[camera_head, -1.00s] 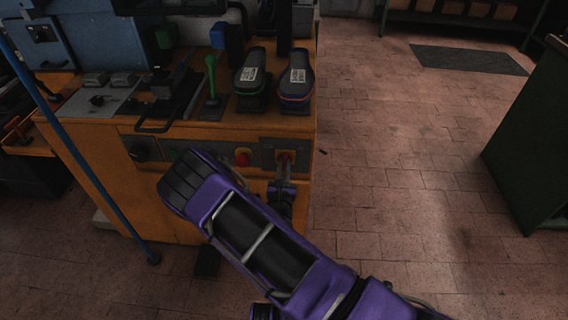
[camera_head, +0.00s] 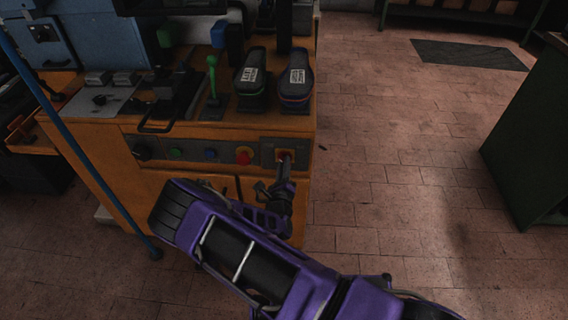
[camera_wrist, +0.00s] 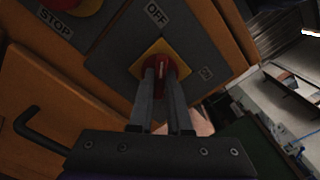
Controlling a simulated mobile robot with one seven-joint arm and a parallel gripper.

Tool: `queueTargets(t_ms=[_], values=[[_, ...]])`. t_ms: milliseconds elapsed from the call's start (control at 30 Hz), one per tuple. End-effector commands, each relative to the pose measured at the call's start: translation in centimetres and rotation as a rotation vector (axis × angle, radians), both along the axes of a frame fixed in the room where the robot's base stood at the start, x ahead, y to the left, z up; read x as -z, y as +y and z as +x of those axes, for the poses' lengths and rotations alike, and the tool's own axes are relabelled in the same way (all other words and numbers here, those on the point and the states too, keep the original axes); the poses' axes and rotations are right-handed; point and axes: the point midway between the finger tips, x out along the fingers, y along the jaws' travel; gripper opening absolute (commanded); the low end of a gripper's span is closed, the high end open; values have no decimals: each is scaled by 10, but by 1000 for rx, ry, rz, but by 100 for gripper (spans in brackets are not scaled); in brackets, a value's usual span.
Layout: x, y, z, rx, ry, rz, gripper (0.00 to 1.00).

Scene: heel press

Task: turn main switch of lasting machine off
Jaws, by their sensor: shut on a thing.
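The main switch is a red rotary knob on a yellow square plate, at the right end of the lasting machine's front panel (camera_head: 265,153). In the wrist view the red knob (camera_wrist: 160,72) sits between my two finger ends, with OFF printed on the grey plate (camera_wrist: 190,38) above it. A pale mark shows on the knob, but its exact setting is hard to read. My gripper (camera_head: 286,163) reaches up to the switch from below. In the wrist view my gripper (camera_wrist: 161,75) is shut on the knob, and the fingers hide its lower part.
A red stop button on yellow (camera_head: 243,155) lies left of the switch, with blue and green buttons and a black knob (camera_head: 140,152) further left. A bent black handle (camera_wrist: 38,130) is below.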

Motion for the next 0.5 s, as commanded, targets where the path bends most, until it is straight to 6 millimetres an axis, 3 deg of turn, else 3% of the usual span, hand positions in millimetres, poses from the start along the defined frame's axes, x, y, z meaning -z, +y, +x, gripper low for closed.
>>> queueTargets(t_ms=[500], values=[[1, 0, -1, 1, 6, -77, 0]])
